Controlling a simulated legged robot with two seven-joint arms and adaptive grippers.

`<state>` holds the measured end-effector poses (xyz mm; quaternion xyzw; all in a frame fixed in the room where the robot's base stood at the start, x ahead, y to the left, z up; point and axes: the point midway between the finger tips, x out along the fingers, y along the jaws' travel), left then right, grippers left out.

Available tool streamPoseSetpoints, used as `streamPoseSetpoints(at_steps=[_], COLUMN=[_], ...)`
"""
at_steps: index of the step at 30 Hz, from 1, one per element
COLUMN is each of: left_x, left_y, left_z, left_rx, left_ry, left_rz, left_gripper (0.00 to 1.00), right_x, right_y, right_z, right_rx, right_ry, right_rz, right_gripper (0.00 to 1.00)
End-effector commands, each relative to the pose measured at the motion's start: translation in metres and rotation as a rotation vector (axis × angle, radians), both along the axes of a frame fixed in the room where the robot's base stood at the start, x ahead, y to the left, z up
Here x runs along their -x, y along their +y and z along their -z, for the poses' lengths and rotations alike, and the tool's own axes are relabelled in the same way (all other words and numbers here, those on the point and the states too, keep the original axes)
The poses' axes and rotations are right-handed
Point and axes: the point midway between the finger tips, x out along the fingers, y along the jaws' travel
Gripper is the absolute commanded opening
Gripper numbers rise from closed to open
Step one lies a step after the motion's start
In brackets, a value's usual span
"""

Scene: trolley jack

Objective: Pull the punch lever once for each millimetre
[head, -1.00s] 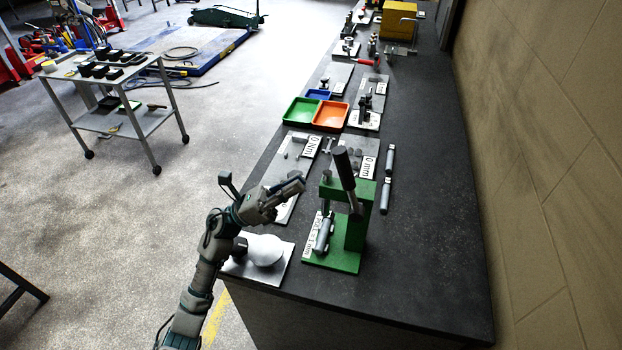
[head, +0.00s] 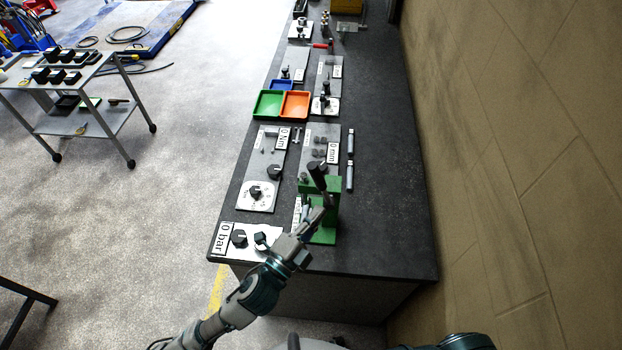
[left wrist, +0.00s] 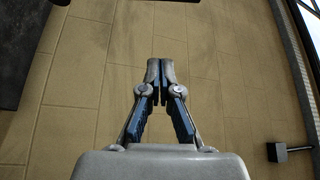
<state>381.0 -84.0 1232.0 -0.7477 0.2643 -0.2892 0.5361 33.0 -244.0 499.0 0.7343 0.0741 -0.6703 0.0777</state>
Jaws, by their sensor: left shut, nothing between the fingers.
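The green punch press (head: 325,235) stands near the front end of the bench. Its lever has a dark handle (head: 317,174) that stands up, leaning to the left. My left gripper (head: 322,214) is in front of the press, below the lever handle, and hides part of the press and of its white label. I cannot tell whether it touches the press. In the left wrist view its fingers (left wrist: 160,68) are shut with nothing between them, against the wall. A plate behind the press carries a "0 mm" sign (head: 333,153). My right gripper is not in view.
A plate with a "0 bar" sign (head: 222,237) and dark knobs lies left of the press. A "0 Nm" plate (head: 258,190) lies behind it. Green (head: 268,104) and orange (head: 295,104) trays are farther back.

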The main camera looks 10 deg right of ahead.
Motion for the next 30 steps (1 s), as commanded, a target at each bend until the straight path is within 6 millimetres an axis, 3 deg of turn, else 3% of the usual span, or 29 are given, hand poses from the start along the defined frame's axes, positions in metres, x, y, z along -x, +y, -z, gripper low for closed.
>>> streamPoseSetpoints(at_steps=[5, 16, 24, 30], left_x=[-0.015, -0.069, -0.083, -0.086], left_y=[-0.016, -0.070, -0.038, -0.033], left_z=[-0.004, -0.017, -0.005, -0.003], left_rx=[0.000, -0.001, -0.002, 0.000], left_ry=[0.000, -0.003, -0.003, -0.002], left_rz=[0.000, -0.001, -0.003, -0.002], left_gripper=[0.00, 0.00, 0.00, 0.00], right_x=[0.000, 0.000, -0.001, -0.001], right_y=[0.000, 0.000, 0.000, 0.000], right_z=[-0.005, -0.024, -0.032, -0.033], right_rx=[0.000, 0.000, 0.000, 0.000], right_ry=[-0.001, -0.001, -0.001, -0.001], right_rz=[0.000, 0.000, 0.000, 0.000], right_gripper=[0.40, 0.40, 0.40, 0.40])
